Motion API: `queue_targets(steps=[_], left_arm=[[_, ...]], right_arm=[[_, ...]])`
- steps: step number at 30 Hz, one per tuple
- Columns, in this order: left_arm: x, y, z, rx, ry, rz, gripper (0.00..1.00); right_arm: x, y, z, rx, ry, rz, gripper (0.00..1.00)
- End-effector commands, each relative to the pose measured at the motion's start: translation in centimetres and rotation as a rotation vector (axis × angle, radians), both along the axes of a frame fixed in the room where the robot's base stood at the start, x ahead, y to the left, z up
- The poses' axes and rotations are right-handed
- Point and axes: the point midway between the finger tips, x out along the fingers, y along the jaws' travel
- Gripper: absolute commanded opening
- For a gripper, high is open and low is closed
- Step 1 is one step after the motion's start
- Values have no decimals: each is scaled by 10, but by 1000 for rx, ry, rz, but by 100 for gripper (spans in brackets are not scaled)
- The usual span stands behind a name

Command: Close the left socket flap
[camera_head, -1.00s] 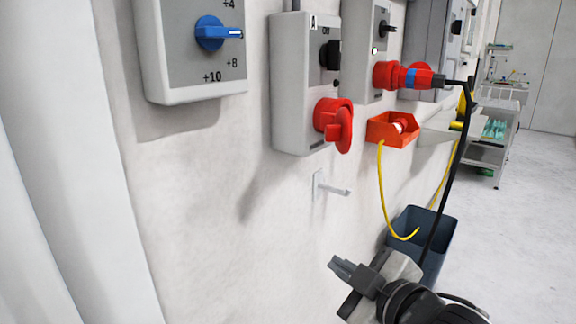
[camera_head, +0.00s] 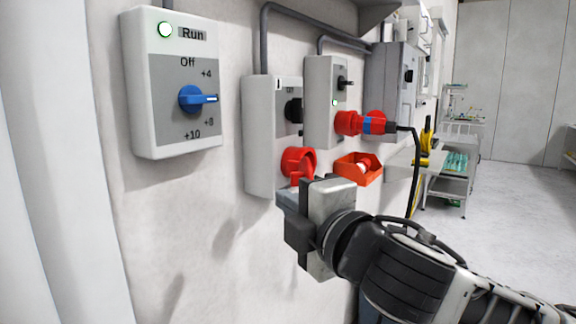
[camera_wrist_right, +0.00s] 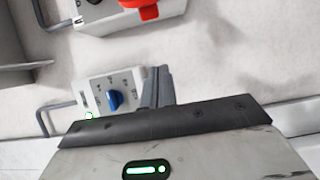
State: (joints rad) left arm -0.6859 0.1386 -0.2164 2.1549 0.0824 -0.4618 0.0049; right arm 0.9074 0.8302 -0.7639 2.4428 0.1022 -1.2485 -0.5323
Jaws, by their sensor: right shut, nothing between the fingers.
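The left socket is a red round socket (camera_head: 297,160) low on a grey wall box (camera_head: 258,135). Its red flap hangs out from the socket front, apparently open; its lower part is hidden behind my right gripper. In the right wrist view a red part (camera_wrist_right: 146,10) on a box shows at the top edge, cut off. My right gripper (camera_head: 290,202) is shut and empty, just below and in front of the flap; I cannot tell whether it touches. Its closed fingers also show in the right wrist view (camera_wrist_right: 157,86). My left gripper is out of view.
A control box with a blue knob (camera_head: 192,98) is on the wall at left. To the right are a box with a red plug (camera_head: 362,122) and black cable, an orange bin (camera_head: 360,170) and a trolley (camera_head: 452,165). The floor at right is clear.

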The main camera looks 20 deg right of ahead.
Motion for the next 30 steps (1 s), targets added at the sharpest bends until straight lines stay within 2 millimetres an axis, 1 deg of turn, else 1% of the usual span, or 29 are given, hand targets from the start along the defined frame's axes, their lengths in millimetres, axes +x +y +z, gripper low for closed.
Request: queue_targets(steps=[1, 2, 3, 12, 13, 15, 21, 24, 30], left_arm=[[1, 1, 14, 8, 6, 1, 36], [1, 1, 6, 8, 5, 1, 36], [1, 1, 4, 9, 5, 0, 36], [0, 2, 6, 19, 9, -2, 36], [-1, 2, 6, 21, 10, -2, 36], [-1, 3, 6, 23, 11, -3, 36], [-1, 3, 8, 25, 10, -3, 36], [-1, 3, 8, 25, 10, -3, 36], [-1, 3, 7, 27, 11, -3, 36]], right_arm=[[3, 1, 7, -4, 8, 1, 0], [12, 3, 2, -1, 3, 0, 0], [21, 4, 0, 1, 1, -2, 0], [77, 17, 0, -1, 0, 0, 0], [78, 13, 0, -3, -1, -2, 0], [75, 0, -1, -4, -1, -4, 0], [72, -19, -1, -2, 0, -1, 0], [71, -22, -1, -1, -1, 1, 0], [70, -23, -1, 0, -2, 2, 0]])
